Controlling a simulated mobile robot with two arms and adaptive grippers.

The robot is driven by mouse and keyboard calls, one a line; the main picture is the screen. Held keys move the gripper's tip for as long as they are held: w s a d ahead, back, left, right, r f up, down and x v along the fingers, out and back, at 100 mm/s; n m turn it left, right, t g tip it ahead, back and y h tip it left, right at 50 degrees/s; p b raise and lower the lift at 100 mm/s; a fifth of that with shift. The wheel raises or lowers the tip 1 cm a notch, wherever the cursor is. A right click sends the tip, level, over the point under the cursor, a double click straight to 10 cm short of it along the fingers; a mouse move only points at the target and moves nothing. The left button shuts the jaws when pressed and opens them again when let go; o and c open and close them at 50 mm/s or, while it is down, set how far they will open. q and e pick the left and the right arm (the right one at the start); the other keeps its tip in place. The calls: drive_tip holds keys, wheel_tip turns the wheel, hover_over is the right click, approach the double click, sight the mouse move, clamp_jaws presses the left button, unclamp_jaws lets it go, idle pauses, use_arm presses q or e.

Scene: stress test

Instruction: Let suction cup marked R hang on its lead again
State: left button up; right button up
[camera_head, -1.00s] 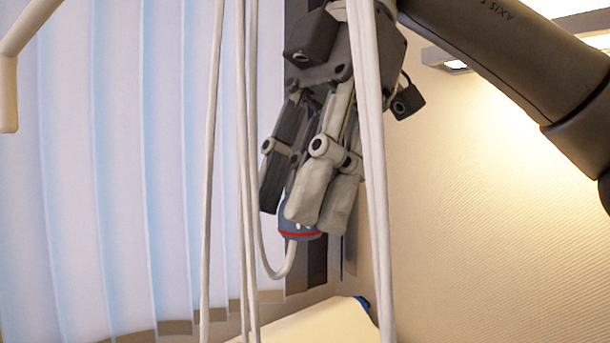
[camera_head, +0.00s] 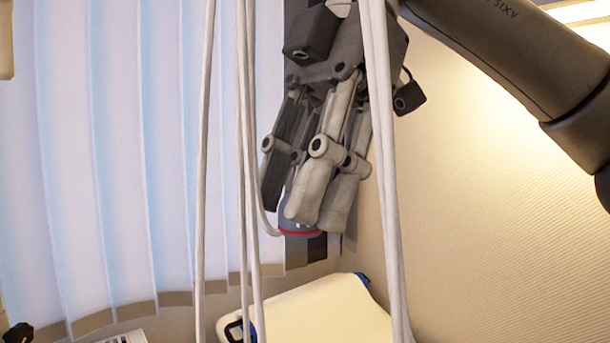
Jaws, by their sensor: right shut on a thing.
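My right gripper (camera_head: 310,208) is in the upper middle of the head view, pointing down, with its arm coming in from the upper right. It is shut on a blue-grey suction cup with a red band (camera_head: 299,232). The fingers hide most of the cup, and I cannot read a letter on it. A pale lead (camera_head: 266,222) meets the cup at its lower left and runs up to the left of the gripper. The cup is held in the air. My left gripper is not in view.
Several pale hanging leads (camera_head: 201,170) run top to bottom left of the gripper, and others (camera_head: 388,190) pass in front of it. A cream padded object with blue corners (camera_head: 320,305) lies below. A curtain (camera_head: 120,150) is behind left, a ribbed wall (camera_head: 480,190) right.

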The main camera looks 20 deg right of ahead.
wheel_tip(320, 180, down, 13)
drive_tip(key=b, duration=1)
drive_tip(key=shift+f, duration=0.15)
drive_tip(key=o, duration=1)
drive_tip(key=shift+w+d+r, duration=0.2)
drive_tip(key=shift+w+d, duration=0.55)
drive_tip(key=shift+d, duration=1.2)
drive_tip(key=shift+w+d+r, duration=0.15)
drive_tip(key=shift+w+d, duration=0.55)
drive_tip(key=shift+d, duration=1.25)
drive_tip(key=shift+w+d+r, duration=0.2)
drive_tip(key=shift+w+d, duration=0.55)
drive_tip(key=shift+d, duration=1.2)
